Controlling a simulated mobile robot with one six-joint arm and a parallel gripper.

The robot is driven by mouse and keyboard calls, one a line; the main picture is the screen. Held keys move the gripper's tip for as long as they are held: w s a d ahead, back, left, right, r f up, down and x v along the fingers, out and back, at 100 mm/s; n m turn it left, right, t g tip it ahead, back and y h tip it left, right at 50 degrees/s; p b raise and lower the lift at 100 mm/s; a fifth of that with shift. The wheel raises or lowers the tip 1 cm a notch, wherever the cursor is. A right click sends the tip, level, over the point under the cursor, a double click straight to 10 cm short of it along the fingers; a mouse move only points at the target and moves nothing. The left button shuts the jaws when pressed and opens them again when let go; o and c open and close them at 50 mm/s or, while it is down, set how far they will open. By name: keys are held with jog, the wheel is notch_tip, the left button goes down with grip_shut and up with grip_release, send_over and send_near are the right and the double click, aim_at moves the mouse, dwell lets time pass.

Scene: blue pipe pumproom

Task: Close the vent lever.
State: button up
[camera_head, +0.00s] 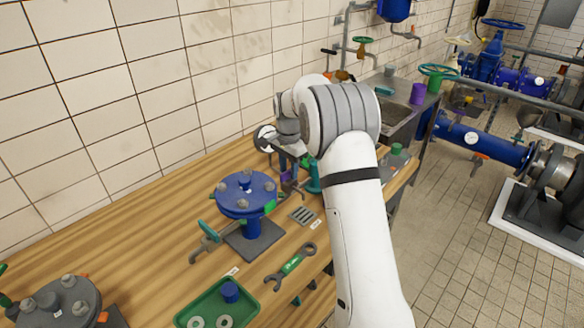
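My arm reaches from the bottom right over the wooden workbench (160,254). My gripper (291,183) points down behind the blue flanged fitting (245,194). It is small and partly covered by my own wrist, so I cannot tell whether its fingers are open or shut. A small purple part (287,175) and a teal upright part (313,177) show close to it; I cannot tell whether it touches either. No lever can be made out clearly as the vent lever. A tap with a teal handle (208,231) lies on the bench left of the blue fitting.
A green-and-grey wrench (291,266), a slotted grey plate (301,215) and a green tray (207,309) with washers and a blue cylinder lie on the bench. A dark flanged fitting (62,303) stands front left. The tiled wall borders the back; a sink (397,116) stands beyond.

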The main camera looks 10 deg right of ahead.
aim_at(289, 170)
jog(key=shift+r+b, duration=0.55)
jog(key=shift+r, duration=3.3)
jog(key=shift+s+r, duration=0.1)
jog(key=s+r+n+t, duration=0.1)
jog(key=s+r+n, duration=0.25)
jog(key=s, duration=0.55)
jog(key=s+r+n+t, duration=0.15)
jog(key=s+r, duration=0.25)
jog(key=s, duration=0.6)
jog(key=s+f+n, duration=0.2)
jog(key=s+n, duration=0.1)
jog(key=s, duration=0.6)
jog(key=s+d+f+n, duration=0.1)
jog(key=s+f+n, duration=0.2)
jog(key=s, duration=0.7)
jog(key=shift+s+d+t, duration=0.15)
jog(key=shift+s+t, duration=0.15)
jog(key=shift+t, duration=0.05)
